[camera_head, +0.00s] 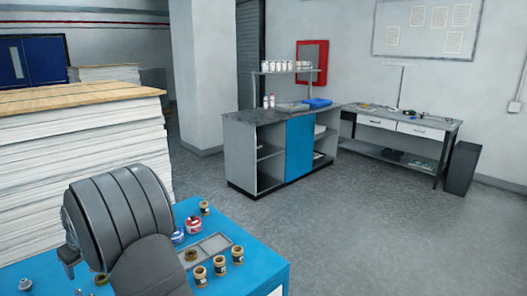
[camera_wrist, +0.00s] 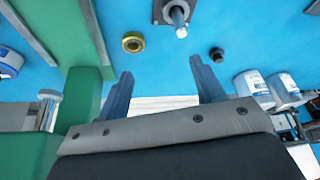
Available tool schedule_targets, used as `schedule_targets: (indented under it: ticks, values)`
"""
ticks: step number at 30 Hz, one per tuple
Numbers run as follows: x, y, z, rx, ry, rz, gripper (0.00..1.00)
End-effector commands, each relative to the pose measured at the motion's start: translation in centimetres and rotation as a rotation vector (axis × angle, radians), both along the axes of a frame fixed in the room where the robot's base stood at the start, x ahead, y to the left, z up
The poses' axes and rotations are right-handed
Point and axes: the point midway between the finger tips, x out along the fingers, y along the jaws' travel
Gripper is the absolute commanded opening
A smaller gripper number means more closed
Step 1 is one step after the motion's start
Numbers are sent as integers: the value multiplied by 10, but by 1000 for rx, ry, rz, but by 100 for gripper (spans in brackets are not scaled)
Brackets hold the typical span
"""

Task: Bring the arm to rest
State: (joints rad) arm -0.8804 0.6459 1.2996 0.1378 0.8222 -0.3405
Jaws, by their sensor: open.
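My gripper (camera_wrist: 162,88) shows in the wrist view with its two blue-grey fingers wide apart. Nothing is between the fingers. Beyond the fingertips is a blue surface with a brass-coloured ring (camera_wrist: 133,42) and a small dark round part (camera_wrist: 216,55) on it. A metal post on a bracket (camera_wrist: 180,18) stands at the top of that view. In the head view my grey arm covers part of the blue table (camera_head: 262,262), and I cannot make out the gripper there.
A green frame (camera_wrist: 85,100) stands close on the left in the wrist view, and white labelled containers (camera_wrist: 254,91) stand on the right. In the head view, several small jars (camera_head: 220,265) and a grey tray (camera_head: 214,244) are beside my arm. A tall paper stack (camera_head: 80,150) rises behind.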

Motion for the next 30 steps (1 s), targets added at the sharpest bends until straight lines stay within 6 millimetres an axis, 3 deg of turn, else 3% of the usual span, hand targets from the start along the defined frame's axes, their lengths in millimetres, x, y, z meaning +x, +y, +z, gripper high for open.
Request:
schedule_targets:
  ticks: [5,9,15,27,30]
  values:
    - [-28,25,0,2,-1,33,62]
    - [-28,24,-25,-1,1,32,62]
    - [-29,24,-46,1,0,33,62]
    - [-28,24,-52,3,-1,33,62]
    - [-28,24,-52,3,-1,33,81]
